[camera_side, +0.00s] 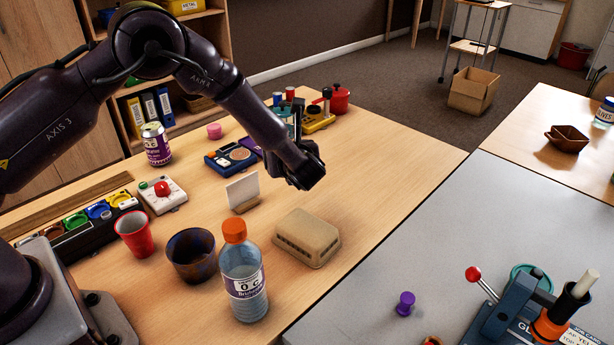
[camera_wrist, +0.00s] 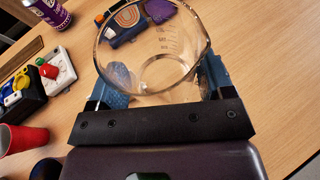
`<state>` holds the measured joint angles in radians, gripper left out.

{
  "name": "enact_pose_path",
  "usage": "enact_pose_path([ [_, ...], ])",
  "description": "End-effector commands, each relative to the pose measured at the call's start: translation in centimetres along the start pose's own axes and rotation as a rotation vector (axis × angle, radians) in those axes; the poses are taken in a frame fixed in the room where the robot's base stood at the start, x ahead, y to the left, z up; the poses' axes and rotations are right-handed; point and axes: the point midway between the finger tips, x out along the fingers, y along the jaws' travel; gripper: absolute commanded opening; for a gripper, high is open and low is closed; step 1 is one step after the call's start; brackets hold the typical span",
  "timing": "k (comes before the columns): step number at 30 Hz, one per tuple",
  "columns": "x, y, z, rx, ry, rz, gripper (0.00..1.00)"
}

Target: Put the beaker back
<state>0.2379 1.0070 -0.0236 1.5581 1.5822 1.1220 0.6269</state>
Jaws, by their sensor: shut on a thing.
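The clear glass beaker (camera_wrist: 165,48) with printed marks sits between the two blue fingers of my gripper (camera_wrist: 165,88) in the wrist view. The fingers are shut on its sides. I look into it from above at a slant, and see its rim and round bottom. In the side view my gripper (camera_side: 287,118) is mostly behind my dark wrist, above the wooden table (camera_side: 380,165). Only a bluish, glassy patch shows there, so the beaker is largely hidden. I cannot tell its height above the table.
A blue panel (camera_side: 232,153), white card (camera_side: 242,190) and tan block (camera_side: 307,236) lie near my gripper. A bottle (camera_side: 243,280), dark pot (camera_side: 191,255) and red cup (camera_side: 134,234) stand in front. A yellow holder (camera_side: 318,120) and red pot (camera_side: 340,100) stand behind. The table's right part is clear.

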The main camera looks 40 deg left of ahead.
Motion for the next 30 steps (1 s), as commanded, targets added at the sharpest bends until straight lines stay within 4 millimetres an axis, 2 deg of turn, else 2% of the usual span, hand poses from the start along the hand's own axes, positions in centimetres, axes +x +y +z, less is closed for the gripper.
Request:
enact_pose_path([
  [6,3.1,-3.0,-2.3,0.001,0.001,0.004,0.45],
  [12,4.9,-4.8,-4.0,0.001,-0.001,0.001,0.45],
  [20,5.9,-5.6,-4.9,0.0,0.0,0.001,0.45],
  [25,6.8,-5.6,-7.1,0.002,0.0,0.002,0.45],
  [30,7.0,-5.6,-7.7,0.0,-0.001,0.001,0.45],
])
